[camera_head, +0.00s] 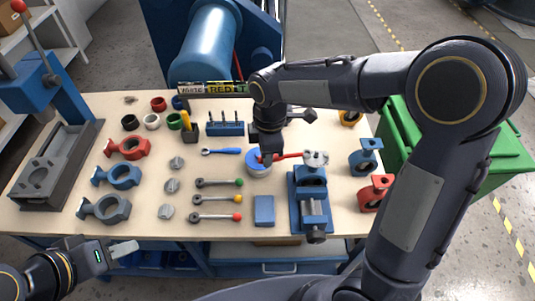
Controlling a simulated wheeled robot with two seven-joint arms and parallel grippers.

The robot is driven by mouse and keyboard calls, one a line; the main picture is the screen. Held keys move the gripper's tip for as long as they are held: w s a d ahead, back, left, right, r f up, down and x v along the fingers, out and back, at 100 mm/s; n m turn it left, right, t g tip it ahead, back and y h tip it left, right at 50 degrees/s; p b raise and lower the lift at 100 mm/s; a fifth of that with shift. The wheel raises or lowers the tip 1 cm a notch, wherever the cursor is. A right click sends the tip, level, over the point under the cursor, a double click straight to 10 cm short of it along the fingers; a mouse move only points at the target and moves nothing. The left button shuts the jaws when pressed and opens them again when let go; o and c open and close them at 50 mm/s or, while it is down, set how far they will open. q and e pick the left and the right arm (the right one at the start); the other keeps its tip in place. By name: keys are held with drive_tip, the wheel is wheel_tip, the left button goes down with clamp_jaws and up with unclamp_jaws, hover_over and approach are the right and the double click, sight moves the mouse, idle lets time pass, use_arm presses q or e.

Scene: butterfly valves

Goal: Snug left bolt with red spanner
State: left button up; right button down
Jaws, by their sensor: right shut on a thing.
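A red spanner (288,156) is held level in my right gripper (267,158), which is shut on it near the spanner's left end. The spanner's right end reaches the left side of a grey metal part (315,157) at the back of the blue vise (311,195). I cannot tell whether the spanner touches a bolt there; the bolts are too small to make out. My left gripper (124,251) is low at the front left, off the table edge and away from the vise; its jaw opening is unclear.
A blue round dish (258,165) lies below my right gripper. A blue spanner (222,151), several knobbed levers (217,199) and a blue box (264,210) lie left of the vise. Valve bodies (121,176) stand at left; blue (365,157) and red (375,193) ones stand at right.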

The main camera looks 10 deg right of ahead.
drive_tip(key=shift+w+d+m+p, duration=0.15)
drive_tip(key=shift+w+m+p, duration=0.05)
drive_tip(key=shift+w+m, duration=0.6)
drive_tip(key=shift+w+d+m+p, duration=0.15)
drive_tip(key=shift+w+m, duration=0.55)
drive_tip(key=shift+m, duration=0.2)
drive_tip(key=shift+w+d+m, duration=0.25)
drive_tip(key=shift+w+m, duration=0.25)
drive_tip(key=shift+m, duration=0.1)
drive_tip(key=shift+w+d+m, duration=0.25)
drive_tip(key=shift+w+m, duration=0.25)
drive_tip(key=shift+m, duration=0.1)
drive_tip(key=shift+r+p, duration=0.1)
drive_tip(key=shift+p, duration=0.2)
